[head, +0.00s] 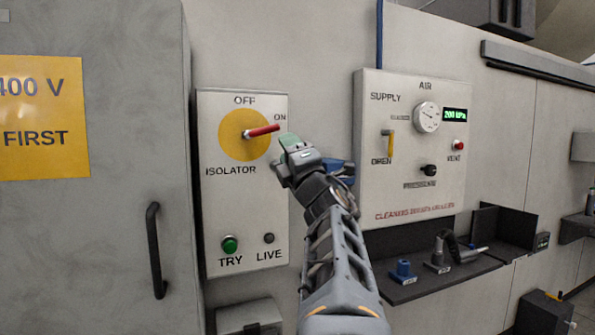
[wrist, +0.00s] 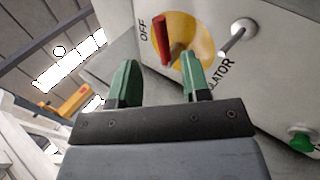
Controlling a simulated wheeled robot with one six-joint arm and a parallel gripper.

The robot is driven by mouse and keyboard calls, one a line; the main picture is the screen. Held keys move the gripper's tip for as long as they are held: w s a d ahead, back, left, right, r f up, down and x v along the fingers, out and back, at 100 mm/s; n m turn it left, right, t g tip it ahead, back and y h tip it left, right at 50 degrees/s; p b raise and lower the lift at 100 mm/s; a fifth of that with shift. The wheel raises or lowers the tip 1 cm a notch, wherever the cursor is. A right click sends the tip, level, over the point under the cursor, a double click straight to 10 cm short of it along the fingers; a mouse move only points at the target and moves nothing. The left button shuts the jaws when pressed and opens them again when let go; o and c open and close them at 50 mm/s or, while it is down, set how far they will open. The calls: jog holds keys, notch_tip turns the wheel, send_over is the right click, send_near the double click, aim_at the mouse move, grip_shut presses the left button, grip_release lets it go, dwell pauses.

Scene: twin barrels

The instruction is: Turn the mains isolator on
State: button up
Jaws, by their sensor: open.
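The isolator is a red handle (head: 263,131) on a yellow disc (head: 236,148), set in a pale panel (head: 222,210). In the head view the handle points right and slightly up, its tip just below the ON label and away from OFF at the top. My gripper (head: 290,143) is just right of the handle's tip. In the wrist view the open green fingers of my gripper (wrist: 160,78) point toward the panel. The red handle (wrist: 163,40) appears beyond the fingertips there, with no clear contact. The LIVE lamp (head: 269,238) looks dark.
A green TRY button (head: 230,244) sits low on the isolator panel. A grey cabinet (head: 110,230) with a black handle stands left. The air supply panel (head: 440,180), with a gauge and yellow lever, is right of my arm. A dark shelf (head: 425,285) holds small fittings below it.

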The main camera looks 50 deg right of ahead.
jog(key=shift+b+v, duration=0.3)
jog(key=shift+v, duration=1.95)
jog(key=shift+c, duration=0.2)
